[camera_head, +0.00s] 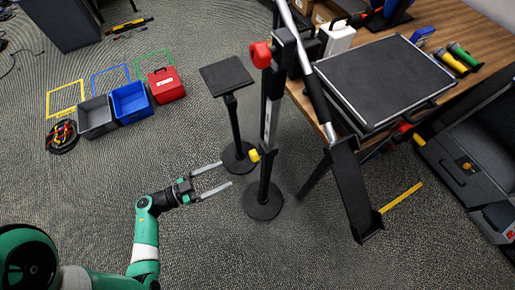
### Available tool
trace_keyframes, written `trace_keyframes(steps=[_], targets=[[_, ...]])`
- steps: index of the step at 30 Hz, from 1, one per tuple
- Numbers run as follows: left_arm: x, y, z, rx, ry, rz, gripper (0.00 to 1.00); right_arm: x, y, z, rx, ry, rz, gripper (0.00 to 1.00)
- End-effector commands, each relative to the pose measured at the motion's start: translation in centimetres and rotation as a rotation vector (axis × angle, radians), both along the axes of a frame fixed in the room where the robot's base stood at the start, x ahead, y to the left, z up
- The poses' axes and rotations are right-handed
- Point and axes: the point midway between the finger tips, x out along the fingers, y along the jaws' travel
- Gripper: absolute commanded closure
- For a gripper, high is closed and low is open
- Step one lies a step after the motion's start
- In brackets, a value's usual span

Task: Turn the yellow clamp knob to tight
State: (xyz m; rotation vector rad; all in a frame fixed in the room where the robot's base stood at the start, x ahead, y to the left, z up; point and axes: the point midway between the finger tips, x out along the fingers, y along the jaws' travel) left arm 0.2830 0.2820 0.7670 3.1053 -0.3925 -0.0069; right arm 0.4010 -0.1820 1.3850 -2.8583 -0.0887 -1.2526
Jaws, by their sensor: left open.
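The yellow clamp knob (254,155) sticks out to the left from a dark upright stand (264,185) with a round black base. My left gripper (226,173) is open, its two long grey fingers pointing right toward the stand. The fingertips are a short way left of and below the knob in the picture; nothing shows between them. A red knob (261,55) sits higher on the same stand. Whether the yellow knob is tight cannot be seen. My right gripper is not in view.
A second stand with a square black top (227,75) is close behind the fingers. A wooden table (440,100) with a black-topped case (384,80) is at right. Grey (96,128) and blue (131,111) bins and a red box (166,86) sit on the floor at left.

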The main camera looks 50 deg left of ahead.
Motion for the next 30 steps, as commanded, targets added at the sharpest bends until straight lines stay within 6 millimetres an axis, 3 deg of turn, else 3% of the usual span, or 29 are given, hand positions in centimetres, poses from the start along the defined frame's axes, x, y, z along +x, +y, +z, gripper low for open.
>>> trace_keyframes(steps=[6,11,24,30], targets=[[0.2,0.6,0.1,0.006,-0.003,0.017,0.18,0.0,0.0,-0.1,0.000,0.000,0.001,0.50],[1.5,0.3,0.0,0.010,-0.005,0.012,0.18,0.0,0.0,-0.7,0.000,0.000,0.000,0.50],[9.5,-1.7,-0.1,0.012,-0.007,0.012,0.18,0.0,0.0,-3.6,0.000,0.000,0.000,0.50],[11.2,-2.0,0.1,0.009,-0.006,0.016,0.18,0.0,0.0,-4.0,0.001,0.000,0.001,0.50]])
